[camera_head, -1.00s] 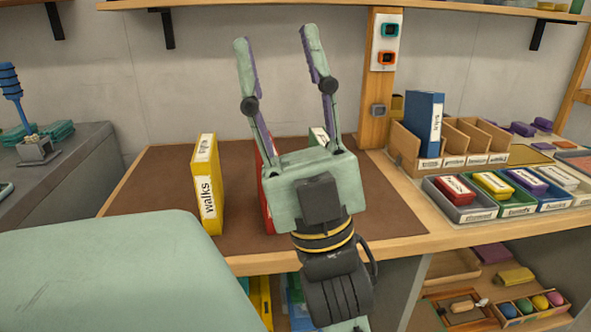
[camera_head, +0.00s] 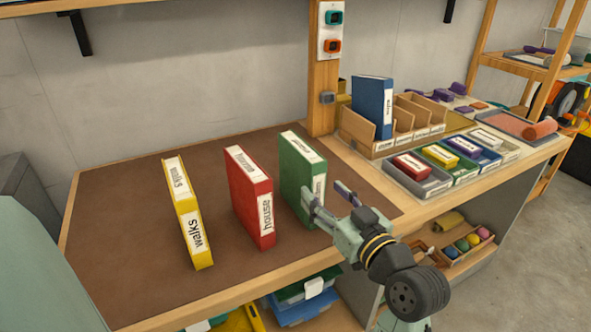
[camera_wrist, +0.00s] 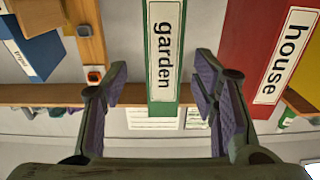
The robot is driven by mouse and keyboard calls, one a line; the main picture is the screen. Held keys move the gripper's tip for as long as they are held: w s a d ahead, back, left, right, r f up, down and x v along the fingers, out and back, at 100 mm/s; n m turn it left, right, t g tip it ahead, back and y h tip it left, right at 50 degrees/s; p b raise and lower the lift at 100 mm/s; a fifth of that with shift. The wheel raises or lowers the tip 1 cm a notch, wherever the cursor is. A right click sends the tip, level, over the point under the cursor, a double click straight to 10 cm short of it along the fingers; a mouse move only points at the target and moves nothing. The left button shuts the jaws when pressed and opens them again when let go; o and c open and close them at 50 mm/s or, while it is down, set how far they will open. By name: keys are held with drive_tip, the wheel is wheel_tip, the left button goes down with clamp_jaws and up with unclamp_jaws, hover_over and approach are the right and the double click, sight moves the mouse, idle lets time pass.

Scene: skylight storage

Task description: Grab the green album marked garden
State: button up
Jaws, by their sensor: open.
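The green album (camera_head: 298,165) stands upright on the brown mat, at the right of three albums. Its spine label reads "garden" in the wrist view (camera_wrist: 163,60), where the picture appears upside down. My gripper (camera_head: 325,192) is open and empty, low in front of the green album's spine. In the wrist view the fingers (camera_wrist: 160,88) are spread, with the green spine between them across the picture and apart from both pads. In the head view one finger overlaps the album's lower spine.
A red album (camera_head: 245,190) marked house stands left of the green one, with a gap. A yellow album (camera_head: 186,215) marked walks stands farther left. A wooden divider box (camera_head: 357,127) with a blue album is behind right, beside a wooden post (camera_head: 323,95).

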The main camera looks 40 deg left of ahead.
sight(319, 190)
drive_tip(key=p+x, duration=0.1)
drive_tip(key=x, duration=0.3)
drive_tip(key=shift+a, duration=0.3)
drive_tip(key=x, duration=0.1)
drive_tip(key=p+x, duration=0.1)
drive_tip(key=x, duration=0.1)
drive_tip(key=p+x, duration=0.1)
drive_tip(key=x, duration=0.1)
drive_tip(key=shift+s+a+r, duration=0.1)
drive_tip(key=shift+s+r, duration=0.05)
drive_tip(key=shift+r, duration=0.25)
drive_tip(key=shift+a+f, duration=0.1)
drive_tip(key=shift+a, duration=0.1)
drive_tip(key=shift+c, duration=0.3)
clamp_jaws()
